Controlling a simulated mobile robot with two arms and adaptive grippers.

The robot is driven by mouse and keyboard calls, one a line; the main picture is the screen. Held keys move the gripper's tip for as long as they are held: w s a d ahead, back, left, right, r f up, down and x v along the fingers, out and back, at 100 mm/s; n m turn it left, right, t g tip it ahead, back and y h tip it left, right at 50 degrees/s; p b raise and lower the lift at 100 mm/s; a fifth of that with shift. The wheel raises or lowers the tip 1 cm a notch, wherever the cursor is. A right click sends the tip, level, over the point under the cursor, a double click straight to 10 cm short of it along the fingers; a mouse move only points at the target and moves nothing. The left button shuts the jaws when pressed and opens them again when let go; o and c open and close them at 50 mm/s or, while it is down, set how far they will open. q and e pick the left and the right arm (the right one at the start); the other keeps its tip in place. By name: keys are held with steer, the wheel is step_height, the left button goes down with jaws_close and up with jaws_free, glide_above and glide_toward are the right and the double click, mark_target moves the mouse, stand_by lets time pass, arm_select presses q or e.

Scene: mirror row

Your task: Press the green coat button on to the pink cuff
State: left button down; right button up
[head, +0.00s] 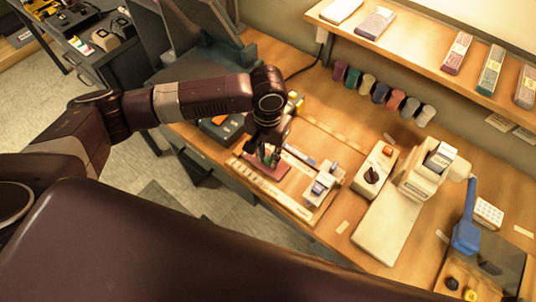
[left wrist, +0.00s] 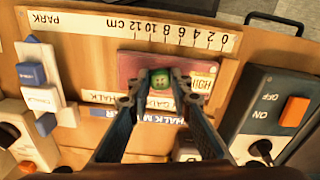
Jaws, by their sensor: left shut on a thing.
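The green coat button (left wrist: 160,80) shows in the left wrist view between the fingertips of my left gripper (left wrist: 161,83). The gripper is shut on it. Behind the button lies the pink cuff (left wrist: 131,63), a flat dull-pink piece; it also shows in the head view (head: 265,171) under my left gripper (head: 264,150). The button appears over the cuff's middle, and I cannot tell whether it touches the cuff. The fingers hide part of the cuff's near edge. My right gripper is not in view.
A ruler strip (left wrist: 130,27) runs along the bench edge beyond the cuff. A label reading HIGH (left wrist: 201,83) is at the cuff's right. A switch box (left wrist: 272,115) stands at right, a blue-and-white block (left wrist: 40,98) at left. Several coloured spools (head: 380,92) line the back.

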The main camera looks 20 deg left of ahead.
mark_target(268, 159)
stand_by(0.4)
arm_select(q)
steer(key=c, duration=1.7)
jaws_free()
steer(key=shift+o, duration=0.2)
step_height(268, 159, up, 12)
